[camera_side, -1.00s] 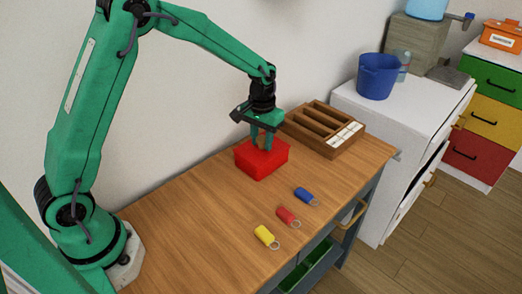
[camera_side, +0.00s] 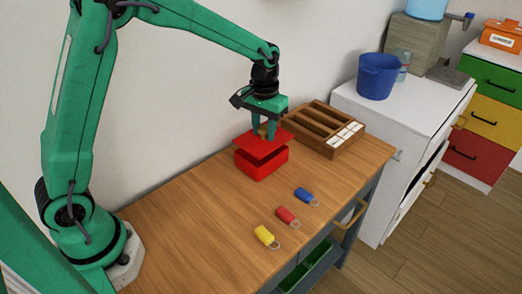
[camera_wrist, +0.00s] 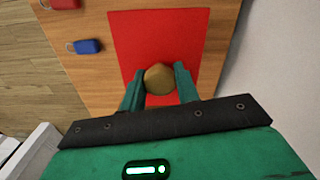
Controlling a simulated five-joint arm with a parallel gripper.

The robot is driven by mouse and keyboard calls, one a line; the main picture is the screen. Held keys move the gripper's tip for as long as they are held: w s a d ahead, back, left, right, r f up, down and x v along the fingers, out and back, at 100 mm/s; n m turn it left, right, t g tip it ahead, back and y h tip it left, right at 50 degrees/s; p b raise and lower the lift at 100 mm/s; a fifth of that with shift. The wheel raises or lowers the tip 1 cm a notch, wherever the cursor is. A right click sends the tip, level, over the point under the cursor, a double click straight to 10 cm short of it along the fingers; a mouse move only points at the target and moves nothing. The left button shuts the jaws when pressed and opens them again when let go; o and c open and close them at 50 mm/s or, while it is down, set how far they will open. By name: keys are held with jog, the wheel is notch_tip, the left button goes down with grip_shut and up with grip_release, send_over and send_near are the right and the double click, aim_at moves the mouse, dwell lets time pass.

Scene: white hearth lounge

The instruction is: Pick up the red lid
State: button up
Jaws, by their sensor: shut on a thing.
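The red lid (camera_side: 268,142) is a flat red square raised a little above the red box (camera_side: 262,165), with a dark gap between them. The box stands on the wooden table. My gripper (camera_side: 264,130) is above the lid, shut on its round knob. In the wrist view the red lid (camera_wrist: 157,50) fills the middle, and the wooden-coloured knob (camera_wrist: 159,78) sits between the two fingers of my gripper (camera_wrist: 159,80). The lid hides the inside of the box.
A wooden tray with compartments (camera_side: 346,140) stands close behind and right of the box. Yellow (camera_side: 264,235), red (camera_side: 286,214) and blue (camera_side: 303,194) key tags lie in front. The table's left part is bare. A blue bucket (camera_side: 378,76) stands on the white cabinet.

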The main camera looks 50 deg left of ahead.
jog(key=s+d+r, duration=0.5)
jog(key=d, duration=0.2)
jog(key=shift+d+r, duration=0.25)
jog(key=shift+d, duration=0.15)
dwell(0.3)
